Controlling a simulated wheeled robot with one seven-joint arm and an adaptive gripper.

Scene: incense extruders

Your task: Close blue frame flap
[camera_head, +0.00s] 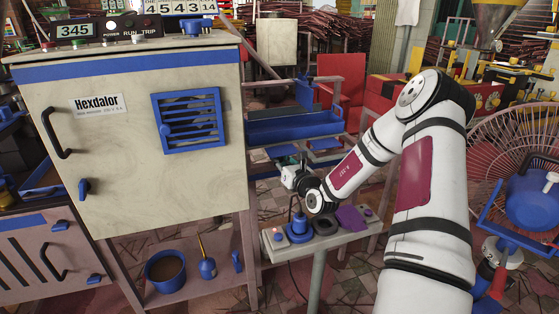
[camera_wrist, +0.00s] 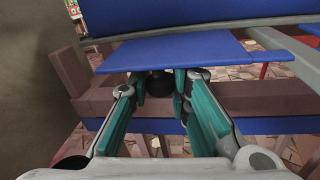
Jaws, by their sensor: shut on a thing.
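The blue flap (camera_wrist: 180,52) is a flat panel across the upper middle of the wrist view, below a larger blue tray (camera_wrist: 150,15). A dark round knob (camera_wrist: 160,84) sits under its near edge. My gripper (camera_wrist: 161,92) has its teal fingers on either side of this knob and is shut on it; the exact contact is partly hidden. In the head view my gripper (camera_head: 288,168) is by the frame below the blue tray (camera_head: 290,127). The flap is small there and hard to make out.
A mauve frame beam (camera_wrist: 110,100) runs just beyond the fingers. The Hexdalor cabinet (camera_head: 130,150) stands close on the left. A red chair (camera_head: 342,82) is behind.

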